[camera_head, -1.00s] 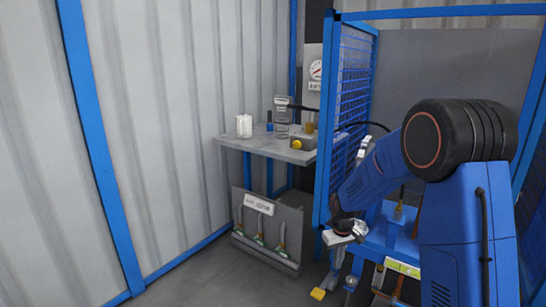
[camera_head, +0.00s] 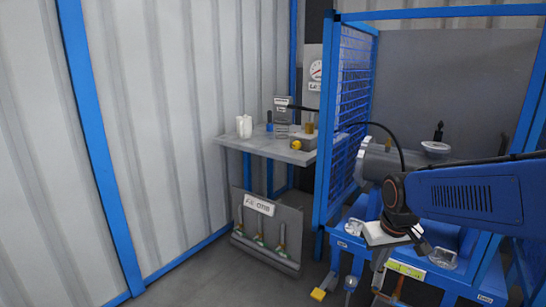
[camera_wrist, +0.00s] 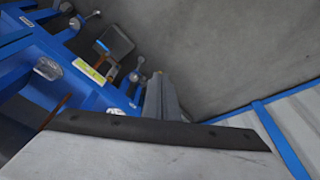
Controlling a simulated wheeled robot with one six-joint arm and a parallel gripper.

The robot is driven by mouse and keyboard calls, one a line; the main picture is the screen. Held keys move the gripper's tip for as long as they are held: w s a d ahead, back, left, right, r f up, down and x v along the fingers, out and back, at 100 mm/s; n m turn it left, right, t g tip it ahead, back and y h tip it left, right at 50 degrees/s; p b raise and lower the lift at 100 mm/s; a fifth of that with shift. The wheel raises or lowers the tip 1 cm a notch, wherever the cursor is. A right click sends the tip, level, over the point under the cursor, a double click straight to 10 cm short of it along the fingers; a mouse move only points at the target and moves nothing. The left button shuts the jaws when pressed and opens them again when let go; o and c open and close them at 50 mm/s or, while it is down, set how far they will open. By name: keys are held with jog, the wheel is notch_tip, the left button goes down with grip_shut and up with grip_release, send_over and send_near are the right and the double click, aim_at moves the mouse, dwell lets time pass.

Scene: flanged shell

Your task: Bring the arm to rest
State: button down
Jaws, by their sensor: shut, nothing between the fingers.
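My gripper (camera_head: 424,244) is at the right of the head view, at the end of my blue arm, with dark fingers pointing down and to the right. It hangs in front of the blue stand. A pale plate with a dark edge fills the bottom of that view. A grey cylindrical shell (camera_head: 375,165) lies behind my wrist and is partly hidden by the arm.
The blue stand (camera_head: 345,243) with clear round parts is close to my gripper. A blue mesh panel (camera_head: 352,90) stands left of it. A grey side table (camera_head: 262,147) holds a white jug (camera_head: 244,126).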

jog(key=s+d+r+m+t, duration=0.1)
jog(key=s+r, duration=0.1)
jog(key=s, duration=1.6)
jog(key=shift+d+r+t, duration=0.2)
jog(key=shift+r+t, duration=0.05)
jog(key=shift+t, duration=0.15)
